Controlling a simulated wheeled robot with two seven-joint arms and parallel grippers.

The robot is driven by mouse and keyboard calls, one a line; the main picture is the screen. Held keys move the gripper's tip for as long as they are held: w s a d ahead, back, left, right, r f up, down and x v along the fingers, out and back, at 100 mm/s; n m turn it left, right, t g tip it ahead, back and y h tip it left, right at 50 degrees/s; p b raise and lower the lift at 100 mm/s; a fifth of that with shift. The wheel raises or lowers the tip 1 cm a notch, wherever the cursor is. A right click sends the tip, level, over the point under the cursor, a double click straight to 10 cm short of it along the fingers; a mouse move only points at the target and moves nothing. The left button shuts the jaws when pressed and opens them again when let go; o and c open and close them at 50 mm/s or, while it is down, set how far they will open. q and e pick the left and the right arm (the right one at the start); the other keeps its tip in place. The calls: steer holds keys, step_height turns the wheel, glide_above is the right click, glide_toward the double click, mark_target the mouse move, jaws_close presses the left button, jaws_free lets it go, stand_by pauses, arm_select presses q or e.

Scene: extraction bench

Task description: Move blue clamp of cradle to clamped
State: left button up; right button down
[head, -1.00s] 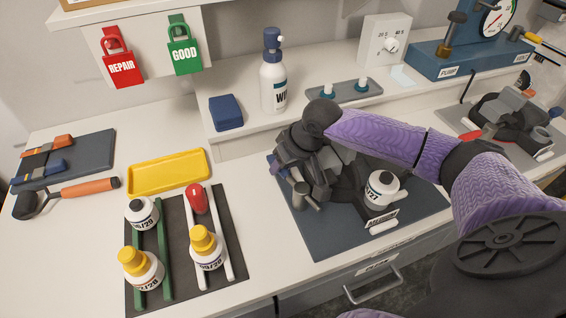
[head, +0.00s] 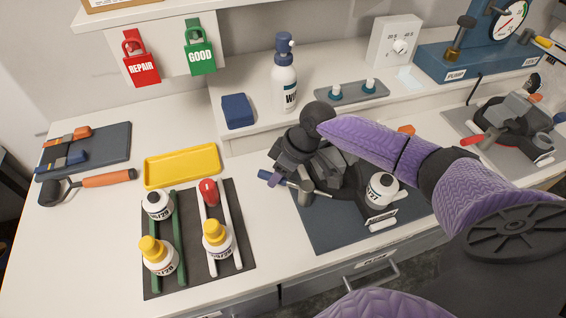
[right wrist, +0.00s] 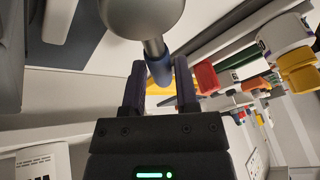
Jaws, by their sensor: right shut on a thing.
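The cradle (head: 345,185) is a dark fixture at mid-bench, on a dark blue-grey mat (head: 335,235). The blue clamp handle (head: 267,177) sticks out at the cradle's left, beside a grey metal cylinder (head: 307,188). My right gripper (head: 277,181) is at this handle, partly hidden by its own wrist. My left gripper is not in view.
A rack (head: 200,250) with several bottles and a red-topped item stands to the left, near a yellow tray (head: 182,165). Another fixture (head: 515,120) is at the far right.

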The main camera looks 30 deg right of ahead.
mark_target(291, 183)
steer(key=n, duration=0.1)
steer(key=s+a+n+g, duration=0.1)
steer(key=n, duration=0.1)
steer(key=a+n, duration=0.1)
steer(key=shift+s+n+g+y+p, duration=0.3)
steer(key=shift+s+g, duration=0.1)
steer(key=shift+s+a+n+g, duration=0.2)
steer(key=shift+s+n+g, duration=0.25)
steer(key=shift+n, duration=0.45)
steer(key=shift+s+a+n+g, duration=0.15)
steer(key=shift+s+n+g, duration=0.25)
steer(key=shift+n, duration=0.5)
steer(key=shift+s, duration=0.1)
steer(key=shift+c, duration=1.8)
jaws_free()
steer(key=p+v, duration=0.1)
steer(key=v, duration=0.9)
steer(key=shift+p, duration=0.3)
